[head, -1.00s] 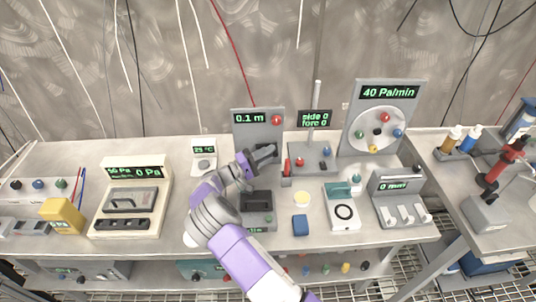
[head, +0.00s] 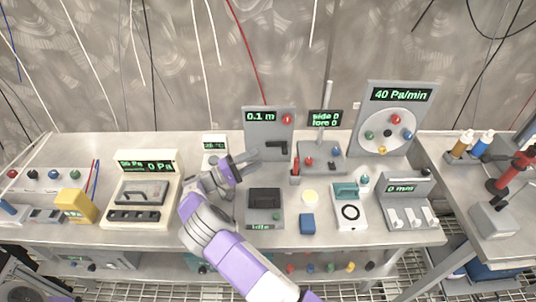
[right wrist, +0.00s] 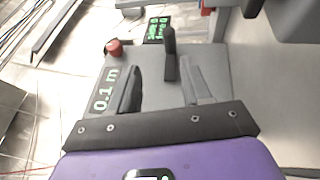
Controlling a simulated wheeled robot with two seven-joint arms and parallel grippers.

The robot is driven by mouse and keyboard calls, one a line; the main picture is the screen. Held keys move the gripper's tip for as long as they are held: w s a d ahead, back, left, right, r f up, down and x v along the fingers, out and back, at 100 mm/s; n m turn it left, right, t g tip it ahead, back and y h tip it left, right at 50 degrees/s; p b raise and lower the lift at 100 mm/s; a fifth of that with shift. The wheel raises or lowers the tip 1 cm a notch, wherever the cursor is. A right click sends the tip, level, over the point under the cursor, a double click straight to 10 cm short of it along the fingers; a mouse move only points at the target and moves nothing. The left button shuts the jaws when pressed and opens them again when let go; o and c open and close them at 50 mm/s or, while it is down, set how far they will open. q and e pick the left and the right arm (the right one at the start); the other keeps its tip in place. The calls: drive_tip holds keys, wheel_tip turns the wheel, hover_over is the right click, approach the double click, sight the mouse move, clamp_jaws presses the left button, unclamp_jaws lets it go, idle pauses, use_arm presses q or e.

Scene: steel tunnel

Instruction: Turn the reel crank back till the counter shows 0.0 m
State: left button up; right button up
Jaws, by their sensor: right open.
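The reel unit (head: 255,128) is a grey upright panel with a green counter (head: 261,116) that reads 0.1 m. A red knob (head: 287,119) sits at its upper right. The black crank (head: 277,147) sticks out low on the panel. My right gripper (head: 250,158) is open just left of the crank in the head view, apart from it. In the right wrist view, the crank (right wrist: 170,55) stands beyond the two open fingers (right wrist: 163,80), roughly between their lines, and the counter (right wrist: 103,90) also reads 0.1 m. My left gripper is not in view.
A black-topped box (head: 265,213) marked idle is in front. A small temperature display (head: 214,145) stands left, behind my right arm.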

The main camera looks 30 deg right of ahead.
drive_tip(key=shift+r+v, duration=0.2)
drive_tip(key=shift+v, duration=0.7)
drive_tip(key=shift+r+v, duration=0.2)
drive_tip(key=shift+v, duration=0.75)
